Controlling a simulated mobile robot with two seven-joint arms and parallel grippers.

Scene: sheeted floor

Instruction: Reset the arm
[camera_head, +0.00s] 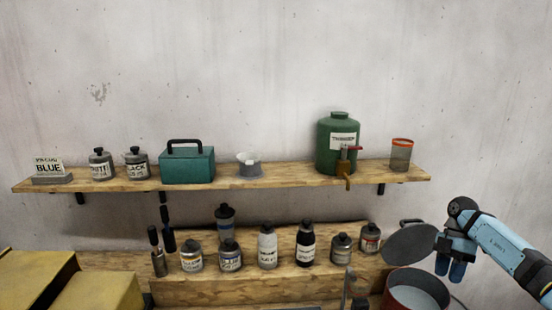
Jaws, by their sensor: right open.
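My right arm comes in from the right edge, light blue and black. My right gripper (457,268) points down with its blue fingers and is open. Nothing shows between the fingers. It hangs just right of a grey round lid (410,244) and above and right of an open pot with a reddish rim (388,301). Whether the gripper touches the lid cannot be told. My left gripper does not show.
A wooden wall shelf (290,178) holds a "BLUE" sign (50,168), cans, a teal box (187,164), a green thinner tank (338,142) and an orange-rimmed cup (401,155). Several bottles stand on the lower bench (200,291). Yellow boxes (95,291) sit lower left.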

